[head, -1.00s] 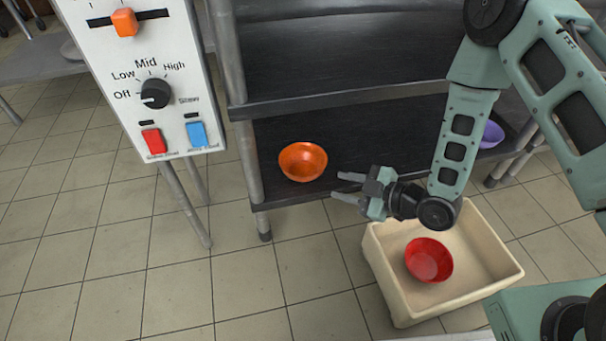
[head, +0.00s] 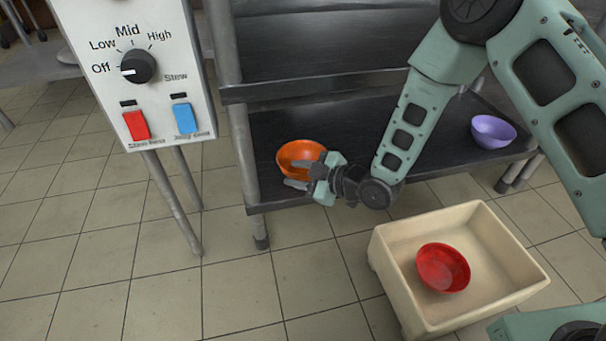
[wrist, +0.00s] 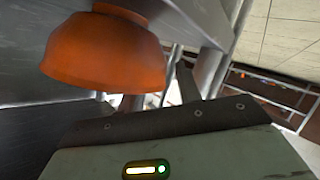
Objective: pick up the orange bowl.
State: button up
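The orange bowl (head: 290,155) sits upright near the left front of the lower dark shelf. In the wrist view the orange bowl (wrist: 105,55) fills the upper left, close to the fingers. My gripper (head: 294,173) is at the bowl's right front side with its fingers spread. The fingers overlap the bowl's lower right part in the head view. I cannot tell whether they touch it. In the wrist view one finger shows right of the bowl; the other is not clear.
A purple bowl (head: 493,131) sits at the right of the lower shelf (head: 350,128). A cream bin (head: 385,262) on the floor holds a red bowl (head: 443,268). A control panel (head: 165,85) with a knob stands left of the rack. The upper shelf (head: 310,88) is above.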

jog(key=shift+w+a+f, duration=0.2)
jog(key=shift+w+a, duration=0.15)
jog(key=shift+a, duration=0.15)
grip_shut()
